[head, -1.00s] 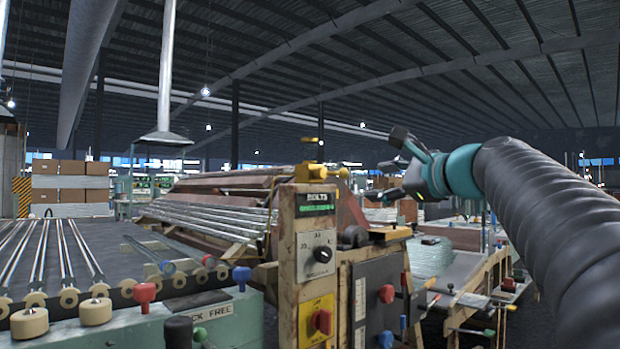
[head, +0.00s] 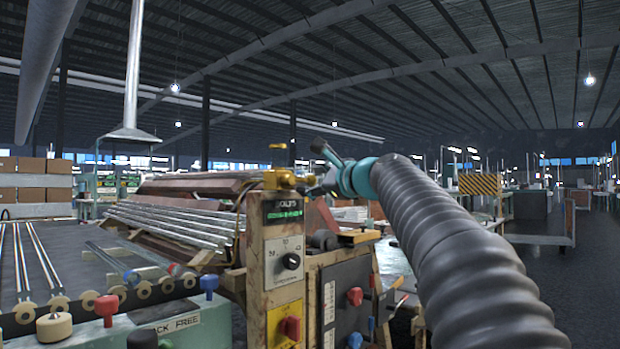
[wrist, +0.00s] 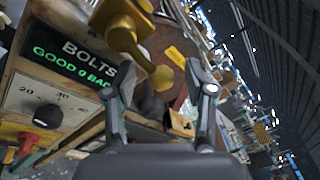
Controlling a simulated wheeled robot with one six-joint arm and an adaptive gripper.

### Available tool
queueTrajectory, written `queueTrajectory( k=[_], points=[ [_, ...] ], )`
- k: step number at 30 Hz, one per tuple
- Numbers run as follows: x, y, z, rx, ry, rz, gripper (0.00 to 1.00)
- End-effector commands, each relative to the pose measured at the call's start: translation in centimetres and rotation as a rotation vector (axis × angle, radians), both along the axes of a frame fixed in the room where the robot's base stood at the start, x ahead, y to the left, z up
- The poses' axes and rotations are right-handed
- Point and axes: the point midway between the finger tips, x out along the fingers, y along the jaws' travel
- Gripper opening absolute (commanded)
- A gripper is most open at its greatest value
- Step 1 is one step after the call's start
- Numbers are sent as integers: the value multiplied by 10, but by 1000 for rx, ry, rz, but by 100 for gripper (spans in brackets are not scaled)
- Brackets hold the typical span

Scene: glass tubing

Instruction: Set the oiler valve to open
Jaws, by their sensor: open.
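The oiler valve, a yellow brass fitting (head: 279,179), sits on top of the wooden control post. A small yellow piece (head: 278,146) shows above it. In the wrist view the brass body (wrist: 122,28) is at the upper left, with a stem running down to a rounded end (wrist: 163,78). My gripper (head: 316,187) is just right of the valve in the head view, partly hidden by its own arm. In the wrist view my gripper (wrist: 163,80) has its fingers apart, and the rounded end appears between them. I cannot tell whether they touch it.
The control post carries a green-lit BOLTS display (head: 283,210), a black dial (head: 291,261) and a red switch (head: 289,328). Glass tubes (head: 170,222) lie on the rack behind. A red knob (head: 107,308) and a blue knob (head: 209,284) stand at left. Open floor shows at right.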

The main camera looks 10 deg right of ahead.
Motion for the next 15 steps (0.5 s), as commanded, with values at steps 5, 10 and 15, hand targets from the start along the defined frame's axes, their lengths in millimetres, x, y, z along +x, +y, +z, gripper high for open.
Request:
queueTrajectory(
  k=[5,10,15],
  points=[
    [8,5,0,-1,0,1,54],
    [9,5,0,-1,0,1,54],
    [9,5,0,-1,0,1,37]
  ],
)
